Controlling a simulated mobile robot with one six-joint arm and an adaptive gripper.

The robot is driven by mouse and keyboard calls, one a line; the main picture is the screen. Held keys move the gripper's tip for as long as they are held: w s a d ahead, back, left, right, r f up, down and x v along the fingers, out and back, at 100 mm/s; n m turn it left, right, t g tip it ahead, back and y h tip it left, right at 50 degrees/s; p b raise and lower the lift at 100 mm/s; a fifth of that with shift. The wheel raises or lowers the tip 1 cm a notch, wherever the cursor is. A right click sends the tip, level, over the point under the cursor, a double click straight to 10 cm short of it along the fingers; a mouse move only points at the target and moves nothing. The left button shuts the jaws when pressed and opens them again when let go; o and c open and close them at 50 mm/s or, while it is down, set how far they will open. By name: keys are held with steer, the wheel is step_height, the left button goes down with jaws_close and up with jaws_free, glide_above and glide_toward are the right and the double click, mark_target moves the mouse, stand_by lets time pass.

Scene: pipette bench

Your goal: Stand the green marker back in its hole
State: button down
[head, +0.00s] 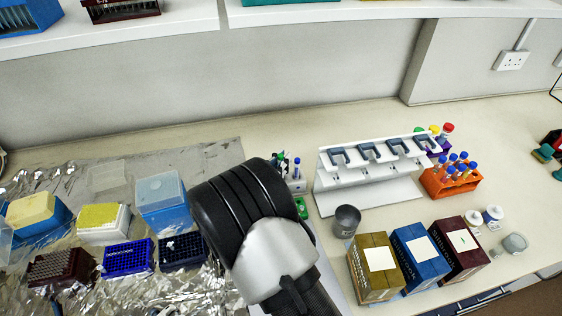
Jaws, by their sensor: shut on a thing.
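A small light holder (297,186) stands just right of my arm, partly covered by it. A blue-capped upright thing (297,168) stands in it. Close left, by my arm's edge, are thin upright things with green and dark tops (281,159); I cannot tell whether one is the green marker. A small bright green object (302,208) shows in front of the holder, and its kind is unclear. My arm's black and silver links cover the middle of the head view. My gripper's fingers and anything between them are hidden, and no empty hole can be made out.
A white pipette stand (370,195) and an orange tube rack (450,184) are to the right. A dark grey cup (346,221) and several boxes stand in front. Tip boxes stand on foil (110,175) at left. A shelf (300,10) hangs above.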

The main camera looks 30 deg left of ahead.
steer(key=shift+f, duration=0.3)
steer(key=c, duration=1.6)
jaws_free()
steer(key=shift+o, duration=0.2)
steer(key=s+a, duration=0.1)
steer(key=s, duration=1.1)
